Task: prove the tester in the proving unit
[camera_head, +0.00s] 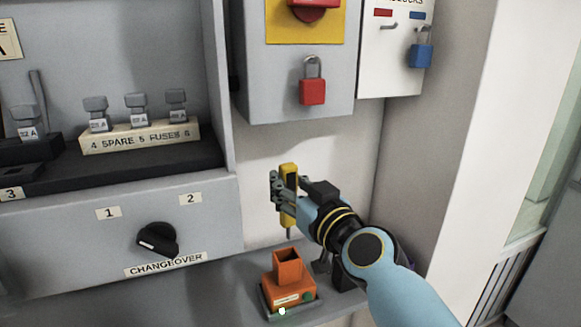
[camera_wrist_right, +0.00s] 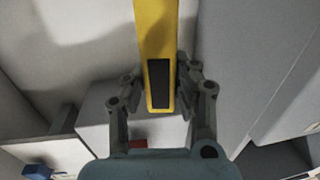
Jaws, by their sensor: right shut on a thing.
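The tester is a yellow stick-like tool (camera_head: 288,204) with a thin dark tip pointing down. It also shows in the right wrist view (camera_wrist_right: 156,40), with a dark panel on its face. My right gripper (camera_head: 283,190) is shut on the tester and holds it roughly upright, above the proving unit. The proving unit (camera_head: 289,287) is an orange box with a square open socket on top, standing on the shelf. The tester's tip is above the socket, apart from it. My left gripper is not in view.
A grey panel with a black changeover knob (camera_head: 157,240) stands at the left, with spare fuses (camera_head: 136,110) above it. A red padlock (camera_head: 312,91) hangs from the grey box, and a blue padlock (camera_head: 421,55) hangs at the upper right. A dark object stands beside the proving unit.

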